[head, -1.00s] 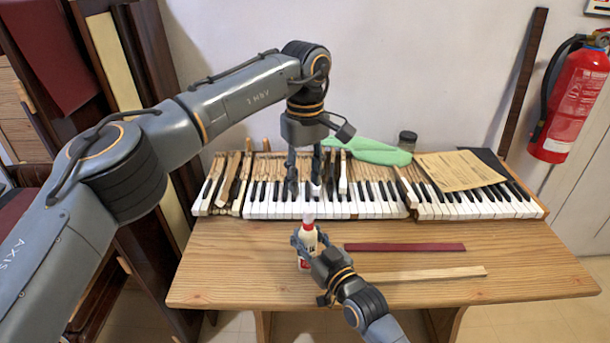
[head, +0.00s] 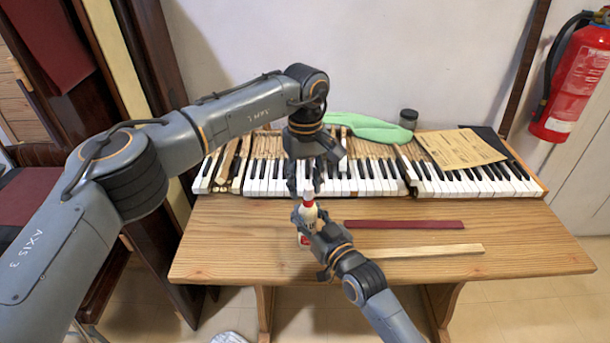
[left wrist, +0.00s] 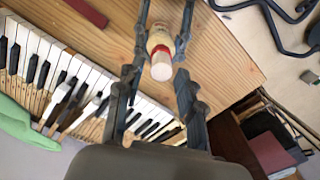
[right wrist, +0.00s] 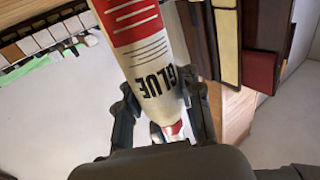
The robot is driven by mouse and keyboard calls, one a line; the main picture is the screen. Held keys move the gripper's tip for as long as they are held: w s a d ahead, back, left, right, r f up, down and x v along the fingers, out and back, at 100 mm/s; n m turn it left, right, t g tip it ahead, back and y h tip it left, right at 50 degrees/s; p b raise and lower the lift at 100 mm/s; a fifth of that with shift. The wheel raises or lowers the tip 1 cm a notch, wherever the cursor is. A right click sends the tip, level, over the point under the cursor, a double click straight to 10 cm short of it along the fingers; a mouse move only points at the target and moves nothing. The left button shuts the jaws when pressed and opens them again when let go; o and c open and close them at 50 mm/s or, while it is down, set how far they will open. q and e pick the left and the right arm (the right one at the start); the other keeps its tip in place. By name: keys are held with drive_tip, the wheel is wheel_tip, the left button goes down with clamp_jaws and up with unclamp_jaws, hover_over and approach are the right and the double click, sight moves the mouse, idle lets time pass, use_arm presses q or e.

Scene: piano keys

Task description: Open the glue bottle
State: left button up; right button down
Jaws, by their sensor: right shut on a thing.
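The glue bottle (head: 304,239) is white with a red label, a red collar and a pale cap (head: 309,187). It stands roughly upright above the table's front part. My right gripper (head: 309,217) is shut around its body; the right wrist view shows the bottle (right wrist: 150,55) between the fingers, with "GLUE" upside down. I cannot tell whether its base touches the table. My left gripper (head: 306,189) points down over the cap and is open. In the left wrist view, the cap (left wrist: 161,67) lies between its spread fingers, with a gap on each side.
Piano keys (head: 370,180) lie along the back of the wooden table (head: 240,245). A dark red strip (head: 404,224) and a pale wood strip (head: 425,251) lie right of the bottle. A green cloth (head: 370,128), a jar (head: 408,118) and a paper sheet (head: 460,148) are behind.

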use_arm(q)
clamp_jaws()
